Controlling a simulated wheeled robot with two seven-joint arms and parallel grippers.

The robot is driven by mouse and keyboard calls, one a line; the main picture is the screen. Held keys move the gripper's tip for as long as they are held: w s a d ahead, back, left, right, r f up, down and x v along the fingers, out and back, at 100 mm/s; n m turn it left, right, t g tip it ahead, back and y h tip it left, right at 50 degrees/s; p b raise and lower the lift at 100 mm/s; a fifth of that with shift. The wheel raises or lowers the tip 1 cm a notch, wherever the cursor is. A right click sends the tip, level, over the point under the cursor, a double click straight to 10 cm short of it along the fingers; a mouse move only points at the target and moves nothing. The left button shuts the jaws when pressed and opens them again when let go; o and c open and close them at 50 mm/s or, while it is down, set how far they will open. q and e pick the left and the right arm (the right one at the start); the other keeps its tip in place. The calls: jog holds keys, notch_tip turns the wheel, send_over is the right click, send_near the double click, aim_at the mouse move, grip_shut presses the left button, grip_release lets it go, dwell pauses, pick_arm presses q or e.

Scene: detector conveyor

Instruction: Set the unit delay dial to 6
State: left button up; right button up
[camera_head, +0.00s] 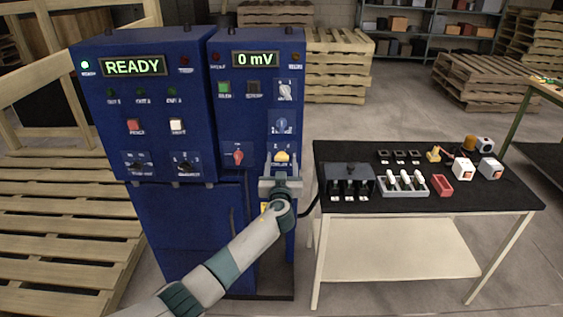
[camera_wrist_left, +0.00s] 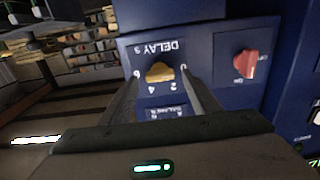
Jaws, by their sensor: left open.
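The unit delay dial is a yellow knob (camera_wrist_left: 160,72) on a blue plate marked DELAY S (camera_wrist_left: 158,50), which looks upside down in the left wrist view. Numbers around the knob include 2 and 4; its exact setting is hard to read. In the head view the yellow knob (camera_head: 282,157) is low on the right blue cabinet (camera_head: 256,100). My left gripper (camera_head: 281,180) is just below and in front of it. In the left wrist view the open fingers of my left gripper (camera_wrist_left: 160,88) stand on either side of the knob, with no clear contact. My right gripper is out of view.
A red switch (camera_head: 238,157) is beside the dial, and a blue knob (camera_head: 281,125) is above it. The left cabinet display (camera_head: 134,66) reads READY; the right display (camera_head: 256,59) reads 0 mV. A black-topped table (camera_head: 400,203) with small parts stands to the right.

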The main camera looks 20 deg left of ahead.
pick_arm(q)
jog(key=shift+w+a, duration=0.1)
jog(key=shift+w, duration=0.3)
jog(key=c, duration=1.1)
jog(key=shift+o, duration=0.2)
jog(key=shift+f, duration=0.1)
